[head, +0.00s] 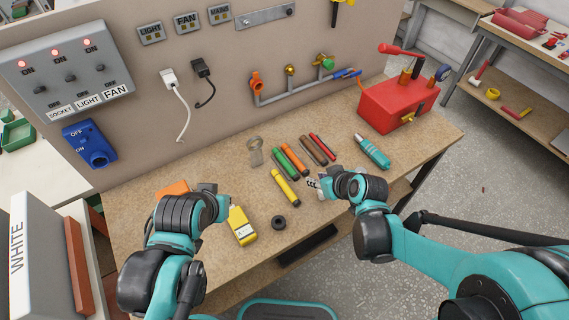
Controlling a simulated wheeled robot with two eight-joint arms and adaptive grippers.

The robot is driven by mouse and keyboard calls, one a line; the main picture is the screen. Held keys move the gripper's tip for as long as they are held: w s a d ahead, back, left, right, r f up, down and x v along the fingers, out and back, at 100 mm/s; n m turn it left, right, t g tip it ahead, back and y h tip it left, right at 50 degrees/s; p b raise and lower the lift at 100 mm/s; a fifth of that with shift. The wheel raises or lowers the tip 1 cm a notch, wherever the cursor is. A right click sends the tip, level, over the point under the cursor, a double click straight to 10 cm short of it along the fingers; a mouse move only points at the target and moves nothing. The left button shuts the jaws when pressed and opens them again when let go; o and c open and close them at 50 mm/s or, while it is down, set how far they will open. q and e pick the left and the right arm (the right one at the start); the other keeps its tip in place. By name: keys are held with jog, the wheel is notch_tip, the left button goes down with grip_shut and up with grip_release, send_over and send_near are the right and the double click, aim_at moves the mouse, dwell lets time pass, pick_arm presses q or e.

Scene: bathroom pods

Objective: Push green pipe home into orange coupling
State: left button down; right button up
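On the wall panel, a grey pipe run carries an orange fitting (256,84) at its left end, which looks like the orange coupling. A green fitting (325,62) sits at its right end, beside a blue lever. I cannot tell whether it is the green pipe; a green stick-like piece (292,158) also lies on the bench. My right gripper (314,184) is low over the bench, right of the yellow stick and well below the pipe run. Its fingers are small and partly hidden by its wrist. My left gripper (227,205) is beside the yellow meter, its fingers mostly hidden.
The wooden bench (220,165) holds a yellow meter (242,226), a black ring (278,222), a yellow stick (285,187), a teal tool (372,151) and a red pump box (398,105). A plug and cables hang on the panel.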

aim_at(297, 177)
jog(key=a+f, duration=0.1)
jog(key=w+a+f+n, duration=0.1)
jog(key=f, duration=0.1)
jog(key=shift+w+a+y, duration=0.1)
jog(key=shift+w+y, duration=0.1)
jog(key=shift+y, duration=0.2)
jog(key=b+x, duration=0.1)
jog(key=x, duration=0.2)
jog(key=b+x, duration=0.2)
jog(key=x, duration=0.1)
jog(key=shift+w+a+f, duration=0.1)
jog(key=shift+a, duration=0.25)
jog(key=shift+w+a+f, duration=0.25)
jog(key=shift+w+f, duration=0.1)
grip_shut()
